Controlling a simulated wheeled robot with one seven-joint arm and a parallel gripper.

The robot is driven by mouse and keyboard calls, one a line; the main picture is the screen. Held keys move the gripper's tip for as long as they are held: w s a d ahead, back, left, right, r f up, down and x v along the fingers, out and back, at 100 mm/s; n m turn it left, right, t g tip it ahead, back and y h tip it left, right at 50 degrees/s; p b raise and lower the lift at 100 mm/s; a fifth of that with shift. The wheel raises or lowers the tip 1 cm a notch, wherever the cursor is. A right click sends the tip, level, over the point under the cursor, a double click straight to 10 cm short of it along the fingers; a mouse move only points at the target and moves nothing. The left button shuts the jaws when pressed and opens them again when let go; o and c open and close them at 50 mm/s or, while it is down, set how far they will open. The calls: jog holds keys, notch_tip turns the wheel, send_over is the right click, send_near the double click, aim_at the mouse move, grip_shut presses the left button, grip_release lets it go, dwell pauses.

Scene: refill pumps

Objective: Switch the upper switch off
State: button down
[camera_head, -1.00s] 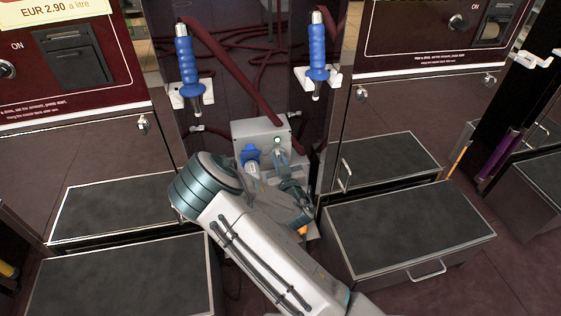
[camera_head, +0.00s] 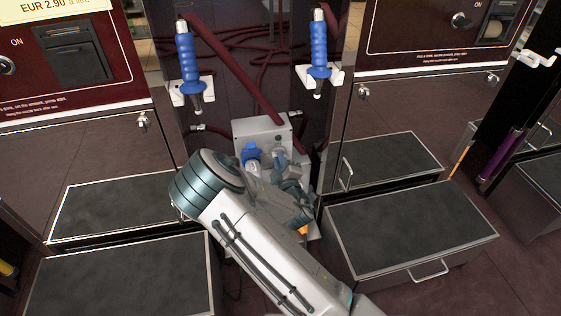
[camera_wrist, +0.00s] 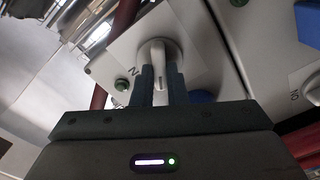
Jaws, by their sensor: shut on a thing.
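The pale rotary switch (camera_wrist: 158,52) on the grey box shows in the wrist view, with a round base and a lever. My gripper (camera_wrist: 160,90) is shut on its lever, one dark finger on each side. Part of a printed label lies beside the switch. A dark green lamp (camera_wrist: 122,85) sits next to it. A second switch (camera_wrist: 314,75) with an ON label is partly visible at the wrist view's right edge.
A blue plug (camera_head: 250,152) sits on the box left of my gripper. Two blue nozzles (camera_head: 187,60) and (camera_head: 319,50) hang above, with a dark red hose (camera_head: 245,75) between them. Low dark-topped steps (camera_head: 410,225) flank the box.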

jog(key=n, duration=0.6)
jog(key=shift+f, duration=0.2)
dwell(0.5)
jog(key=c, duration=1.4)
grip_release()
jog(key=shift+a, duration=0.1)
jog(key=shift+c, duration=0.2)
jog(key=shift+s, duration=0.1)
jog(key=p+v, duration=0.2)
jog(key=v, duration=1.1)
jog(key=shift+s+p, duration=0.35)
jog(key=shift+r, duration=0.1)
